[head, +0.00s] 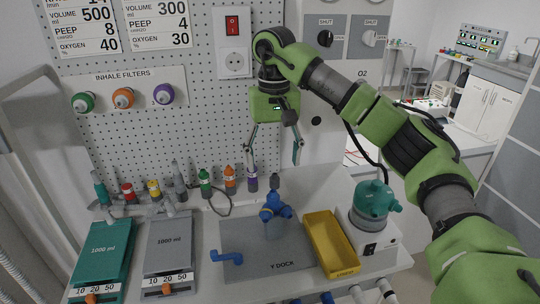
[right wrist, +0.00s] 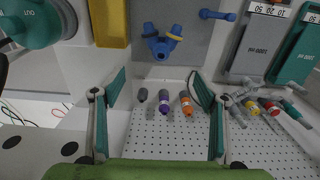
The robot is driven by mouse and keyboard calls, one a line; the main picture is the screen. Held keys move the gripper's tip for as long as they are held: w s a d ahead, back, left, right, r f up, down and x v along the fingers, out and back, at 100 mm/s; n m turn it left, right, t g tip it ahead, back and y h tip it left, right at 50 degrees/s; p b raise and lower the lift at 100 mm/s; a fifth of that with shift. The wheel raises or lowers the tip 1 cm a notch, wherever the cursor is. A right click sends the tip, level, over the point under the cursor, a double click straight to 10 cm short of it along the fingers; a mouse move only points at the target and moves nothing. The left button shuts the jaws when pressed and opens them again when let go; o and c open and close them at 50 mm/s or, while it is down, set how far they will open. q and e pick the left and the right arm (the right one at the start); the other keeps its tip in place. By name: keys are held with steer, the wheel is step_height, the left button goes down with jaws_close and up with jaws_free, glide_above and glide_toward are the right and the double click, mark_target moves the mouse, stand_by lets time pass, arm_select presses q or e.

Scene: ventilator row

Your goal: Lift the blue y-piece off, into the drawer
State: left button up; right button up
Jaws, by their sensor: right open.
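The blue y-piece (head: 275,208) sits upright on a post of the grey Y dock board (head: 248,255). The yellow drawer (head: 331,244) is an open tray just right of the board and looks empty. My right gripper (head: 273,166) is open and empty, pointing down above and behind the y-piece, apart from it. In the right wrist view its fingers (right wrist: 160,92) stand wide apart with the y-piece beyond them. My left gripper is not in view.
A green-topped humidifier (head: 372,205) stands right of the drawer. A blue handle-shaped piece (head: 227,257) lies on the board's left. Grey (head: 168,250) and teal (head: 101,259) 1000 ml units stand further left. Coloured bottles (head: 230,179) line the pegboard's foot behind.

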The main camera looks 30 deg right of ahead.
mark_target(273, 190)
step_height(273, 190, down, 13)
steer(key=shift+f+p, duration=0.15)
steer(key=shift+p, duration=1.05)
steer(key=shift+c, duration=0.4)
steer(key=c, duration=1.4)
steer(key=shift+o, duration=0.2)
steer(key=shift+r, duration=0.3)
steer(key=shift+r+p, duration=1.5)
steer(key=shift+r, duration=0.85)
steer(key=shift+a, duration=0.1)
steer(key=s+a+n, duration=0.1)
steer(key=s+a, duration=0.3)
steer(key=s, duration=0.6)
steer(key=s+a+n, duration=0.2)
steer(key=s+a, duration=0.3)
steer(key=s, duration=0.5)
steer(key=shift+s+a, duration=0.2)
steer(key=shift+s, duration=0.2)
